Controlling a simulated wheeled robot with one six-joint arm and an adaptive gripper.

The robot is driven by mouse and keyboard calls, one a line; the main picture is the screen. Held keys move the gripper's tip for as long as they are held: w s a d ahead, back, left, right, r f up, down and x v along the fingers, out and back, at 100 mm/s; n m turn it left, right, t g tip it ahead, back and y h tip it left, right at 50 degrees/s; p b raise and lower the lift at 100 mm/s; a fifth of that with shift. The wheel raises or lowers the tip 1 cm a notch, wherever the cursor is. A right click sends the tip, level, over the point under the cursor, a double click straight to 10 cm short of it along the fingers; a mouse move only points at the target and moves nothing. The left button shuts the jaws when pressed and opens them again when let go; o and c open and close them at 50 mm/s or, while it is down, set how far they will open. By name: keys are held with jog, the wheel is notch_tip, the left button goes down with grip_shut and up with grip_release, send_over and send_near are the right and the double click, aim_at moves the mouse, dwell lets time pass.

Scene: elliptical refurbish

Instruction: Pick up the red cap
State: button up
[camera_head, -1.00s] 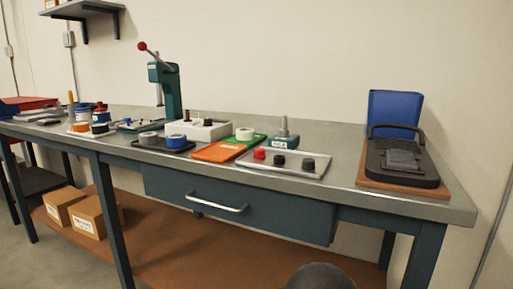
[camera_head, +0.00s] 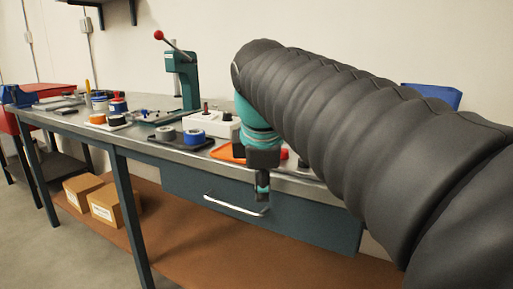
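The red cap (camera_head: 284,154) shows only as a small red patch just right of my gripper's wrist. The rest of it and its tray are hidden behind my arm. My gripper (camera_head: 262,196) points down in front of the bench's front edge, left of the cap in the picture. Its fingers are small and seen edge-on, so I cannot tell whether they are open. No object shows in them.
My dark, ribbed arm covers the right side of the bench. An orange tray (camera_head: 225,153) is partly hidden behind the wrist. A blue roll (camera_head: 194,139), a white block (camera_head: 212,124) and a green press (camera_head: 184,80) stand to the left. A drawer handle (camera_head: 236,206) sticks out below.

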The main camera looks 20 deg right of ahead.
aim_at(283, 153)
jog(key=w+d+r+n+g+h+p, duration=0.1)
jog(key=w+d+r+n, duration=0.2)
jog(key=r+n, duration=0.35)
jog(key=w+d+r+n+h+p, duration=0.1)
jog(key=w+d+r+n, duration=0.1)
jog(key=w+r+n, duration=0.45)
jog(key=shift+m, duration=0.5)
jog(key=s+x, duration=0.1)
jog(key=x, duration=0.2)
jog(key=b+x, duration=0.1)
jog(key=x, duration=0.3)
jog(key=s+d+b+x, duration=0.1)
jog(key=x, duration=0.3)
jog(key=shift+s+f, duration=0.25)
jog(key=shift+f, duration=0.1)
jog(key=c, duration=0.4)
